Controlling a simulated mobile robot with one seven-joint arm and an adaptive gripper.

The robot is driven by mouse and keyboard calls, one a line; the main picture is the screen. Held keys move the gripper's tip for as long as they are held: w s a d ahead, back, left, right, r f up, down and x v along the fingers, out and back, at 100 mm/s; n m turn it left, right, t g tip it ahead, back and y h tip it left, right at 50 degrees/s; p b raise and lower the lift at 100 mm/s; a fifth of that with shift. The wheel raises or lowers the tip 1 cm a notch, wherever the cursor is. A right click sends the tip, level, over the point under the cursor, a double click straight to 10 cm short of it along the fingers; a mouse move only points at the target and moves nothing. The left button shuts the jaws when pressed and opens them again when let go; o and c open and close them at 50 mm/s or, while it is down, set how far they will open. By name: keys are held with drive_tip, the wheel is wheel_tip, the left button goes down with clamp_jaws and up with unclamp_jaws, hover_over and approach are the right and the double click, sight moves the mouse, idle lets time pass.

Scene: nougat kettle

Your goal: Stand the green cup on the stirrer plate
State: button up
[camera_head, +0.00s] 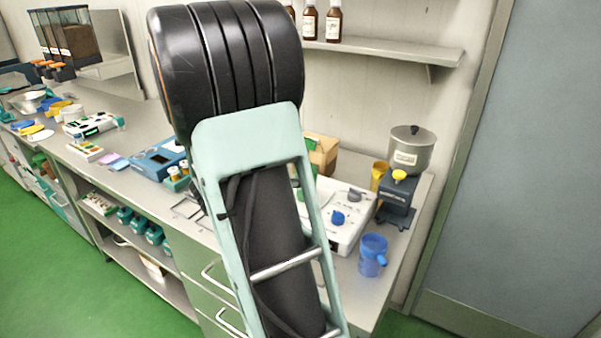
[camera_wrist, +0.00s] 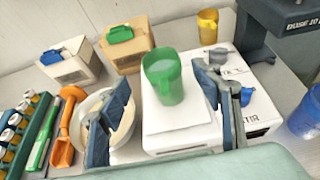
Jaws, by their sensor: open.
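The green cup (camera_wrist: 163,82) stands upright on the white square top plate (camera_wrist: 178,120) of the stirrer in the wrist view. My gripper (camera_wrist: 164,90) is open, with one blue-grey finger left of the cup and one right of it. Gaps show between the fingers and the cup, and nothing is held. The stirrer's white body (camera_head: 345,238) shows in the head view, with a blue knob on its front.
Boxes (camera_wrist: 127,55) stand behind the stirrer. A white bowl (camera_wrist: 92,118), an orange scoop (camera_wrist: 66,130) and a rack of vials lie left. A yellow cup (camera_wrist: 207,26), a dark dispenser (camera_head: 397,198) and a blue jug (camera_head: 372,256) stand right.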

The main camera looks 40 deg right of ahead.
drive_tip(key=shift+v, duration=1.85)
